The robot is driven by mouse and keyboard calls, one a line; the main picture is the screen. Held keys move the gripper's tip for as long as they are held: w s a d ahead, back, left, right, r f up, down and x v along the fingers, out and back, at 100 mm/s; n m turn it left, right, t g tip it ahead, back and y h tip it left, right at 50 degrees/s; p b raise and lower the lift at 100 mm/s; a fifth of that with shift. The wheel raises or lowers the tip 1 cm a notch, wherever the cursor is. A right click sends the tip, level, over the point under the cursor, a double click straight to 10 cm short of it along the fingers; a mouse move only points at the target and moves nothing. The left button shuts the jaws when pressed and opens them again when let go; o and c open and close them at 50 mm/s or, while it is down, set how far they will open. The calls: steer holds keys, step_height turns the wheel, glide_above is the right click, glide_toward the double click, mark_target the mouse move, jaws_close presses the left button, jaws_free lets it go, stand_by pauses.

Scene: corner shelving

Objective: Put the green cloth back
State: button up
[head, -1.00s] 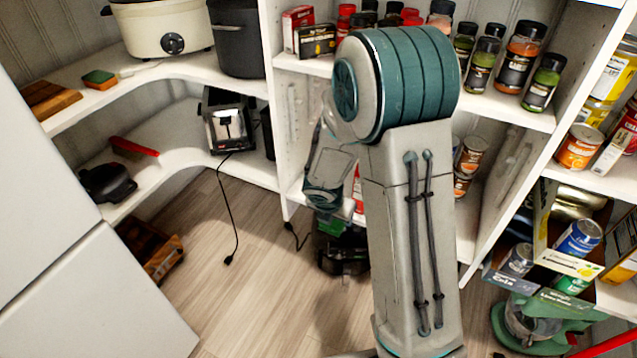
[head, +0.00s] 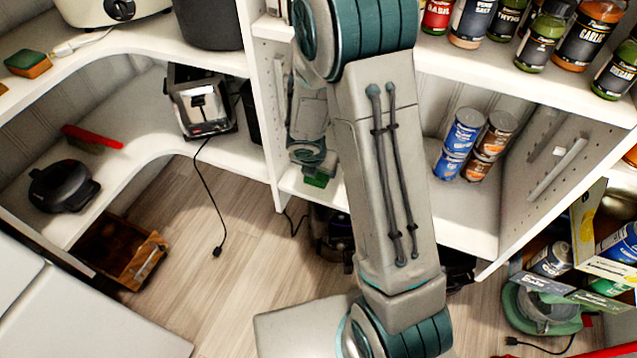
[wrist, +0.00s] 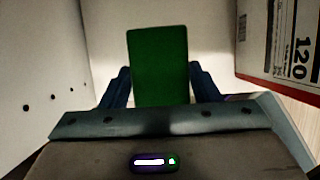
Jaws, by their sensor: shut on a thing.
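The green cloth (wrist: 159,65) is a flat green rectangle between the two blue fingers of my gripper (wrist: 160,85) in the wrist view. The gripper is shut on it and holds it out in front. In the head view a small part of the green cloth (head: 315,180) shows below my gripper (head: 312,165), inside the lower bay of the white shelf (head: 335,195). My arm hides much of that bay in the head view.
In the wrist view a white perforated side panel (wrist: 40,80) is at left and a red-and-white box (wrist: 280,45) stands close at right. In the head view stacked cans (head: 462,135) stand right of my arm. A toaster (head: 200,100) is on the left shelf.

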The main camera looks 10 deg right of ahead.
mark_target(319, 179)
steer(key=shift+f+b, duration=1.5)
steer(key=shift+f, duration=0.9)
steer(key=shift+f, duration=0.15)
steer(key=o, duration=0.9)
